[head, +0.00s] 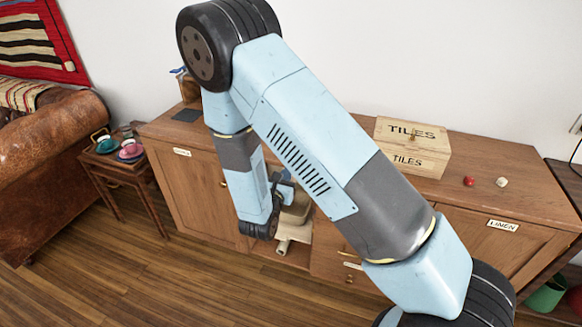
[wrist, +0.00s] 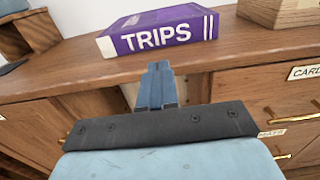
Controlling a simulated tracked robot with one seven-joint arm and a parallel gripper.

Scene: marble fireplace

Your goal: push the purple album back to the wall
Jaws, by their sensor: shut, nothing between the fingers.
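The purple album (wrist: 160,33) with "TRIPS" in white on its spine lies flat on the wooden sideboard top in the wrist view. Its spine faces me and sits close to the front edge. A pale wall is behind it, and bare wood shows around the album. My gripper (wrist: 157,70) is shut and empty, pointing at the spine from the front. The fingertips appear just below the spine in the picture; I cannot tell whether they touch it. In the head view my arm hides the album.
A wooden box marked TILES (head: 411,160) stands on the sideboard (head: 470,150), with a red object (head: 469,181) and a pale one (head: 502,182) to its right. A small table with cups (head: 130,150) and a brown leather sofa (head: 50,160) are at left.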

